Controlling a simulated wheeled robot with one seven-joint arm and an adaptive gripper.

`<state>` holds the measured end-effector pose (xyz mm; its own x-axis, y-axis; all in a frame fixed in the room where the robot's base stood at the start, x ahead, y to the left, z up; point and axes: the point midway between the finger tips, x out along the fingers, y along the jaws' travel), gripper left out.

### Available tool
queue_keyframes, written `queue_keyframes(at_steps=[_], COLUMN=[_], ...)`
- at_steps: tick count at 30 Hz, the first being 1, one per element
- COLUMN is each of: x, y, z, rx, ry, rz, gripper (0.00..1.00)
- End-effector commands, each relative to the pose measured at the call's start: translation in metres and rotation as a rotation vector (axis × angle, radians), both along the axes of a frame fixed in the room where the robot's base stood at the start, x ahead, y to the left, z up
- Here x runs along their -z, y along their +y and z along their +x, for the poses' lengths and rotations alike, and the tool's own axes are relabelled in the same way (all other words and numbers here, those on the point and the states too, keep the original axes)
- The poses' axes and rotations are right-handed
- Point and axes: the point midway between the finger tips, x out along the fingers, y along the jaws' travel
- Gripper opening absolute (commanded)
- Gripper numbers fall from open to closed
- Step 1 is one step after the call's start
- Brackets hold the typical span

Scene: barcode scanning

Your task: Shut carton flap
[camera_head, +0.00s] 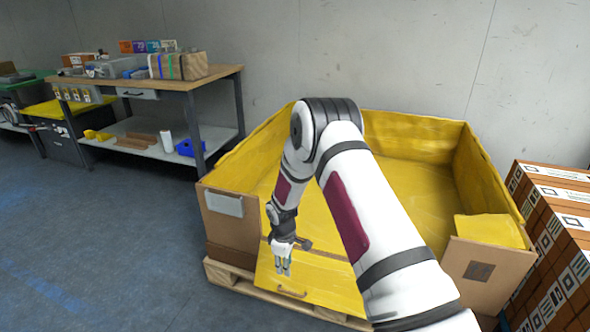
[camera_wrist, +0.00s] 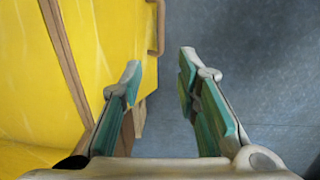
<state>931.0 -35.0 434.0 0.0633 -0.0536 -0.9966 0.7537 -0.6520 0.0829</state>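A large open carton (camera_head: 231,220) with yellow inner faces stands on a wooden pallet. Its front flap (camera_head: 320,284) hangs folded outward and down, yellow side up, with a brown handle (camera_head: 292,292) near its outer edge. My gripper (camera_head: 284,268) is above the left part of the flap, pointing down. In the wrist view my gripper (camera_wrist: 160,85) has its two teal-padded fingers apart with nothing between them. The yellow flap (camera_wrist: 103,45) fills the left there, and part of the handle (camera_wrist: 158,28) shows at its edge. Whether a finger touches the flap is unclear.
The pallet (camera_head: 232,280) juts out below the carton. Stacked brown boxes (camera_head: 560,235) stand close on the right. A workbench (camera_head: 190,84) with boxes and tools is at the back left. The blue-grey floor (camera_head: 110,240) at left is clear.

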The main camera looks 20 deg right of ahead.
Motion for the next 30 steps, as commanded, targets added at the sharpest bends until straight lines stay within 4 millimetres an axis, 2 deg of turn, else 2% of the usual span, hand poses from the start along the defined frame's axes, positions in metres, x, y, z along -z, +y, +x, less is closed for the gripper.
queue_keyframes(at_steps=[3, 30], x=[-0.025, -0.186], y=[-0.001, -0.003], z=[0.001, -0.013], rx=[0.016, 0.141], ry=[-0.01, -0.062], rz=[-0.004, -0.023], gripper=[0.3, 0.3])
